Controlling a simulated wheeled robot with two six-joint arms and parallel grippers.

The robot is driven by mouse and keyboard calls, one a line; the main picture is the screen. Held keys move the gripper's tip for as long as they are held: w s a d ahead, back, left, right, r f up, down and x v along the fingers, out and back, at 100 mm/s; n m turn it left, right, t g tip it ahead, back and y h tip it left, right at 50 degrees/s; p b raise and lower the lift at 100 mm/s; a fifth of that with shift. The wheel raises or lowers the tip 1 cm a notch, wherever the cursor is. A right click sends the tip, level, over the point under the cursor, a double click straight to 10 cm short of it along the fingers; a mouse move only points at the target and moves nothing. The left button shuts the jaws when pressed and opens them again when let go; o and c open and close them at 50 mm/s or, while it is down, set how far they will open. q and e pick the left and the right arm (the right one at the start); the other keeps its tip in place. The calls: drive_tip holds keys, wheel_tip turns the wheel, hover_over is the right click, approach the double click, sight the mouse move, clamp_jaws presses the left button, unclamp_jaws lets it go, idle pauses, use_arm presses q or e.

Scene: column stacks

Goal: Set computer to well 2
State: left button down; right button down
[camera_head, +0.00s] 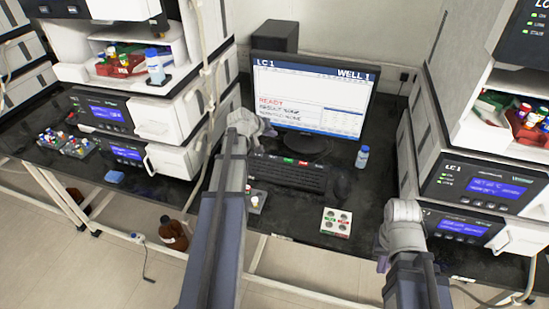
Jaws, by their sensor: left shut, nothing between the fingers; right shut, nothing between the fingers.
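The computer monitor (318,95) stands at the back of the black bench. Its screen reads "LC 1" at top left, "WELL 1" at top right and "READY" in red; smaller lines below are hard to read. The black keyboard (290,176) lies in front of it, with a green and a red key on its far row. My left gripper (268,130) is shut and empty, above the keyboard's far left end, in front of the monitor's lower left. My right gripper (382,262) is shut and empty by the bench's front edge, right of the keyboard. Its fingers are mostly hidden.
A black mouse (339,186) and a small blue-capped bottle (362,157) are right of the keyboard. A white vial block (337,222) is at the front edge. Instrument stacks stand left (160,115) and right (477,185). A brown bottle (174,235) is below the bench.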

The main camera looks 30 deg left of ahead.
sight(272, 160)
use_arm(q)
drive_tip(key=shift+f, duration=0.15)
wheel_tip(272, 160, down, 9)
drive_tip(key=b, duration=0.8)
drive_tip(key=shift+r+b, duration=0.2)
drive_tip(key=shift+b, duration=0.15)
idle(1.3)
drive_tip(key=shift+f+b, duration=0.4)
drive_tip(key=shift+b, duration=0.05)
drive_tip(key=shift+f+b, duration=0.4)
idle(0.6)
drive_tip(key=shift+r, duration=0.15)
drive_tip(key=shift+r+p, duration=0.75)
drive_tip(key=shift+p, duration=0.15)
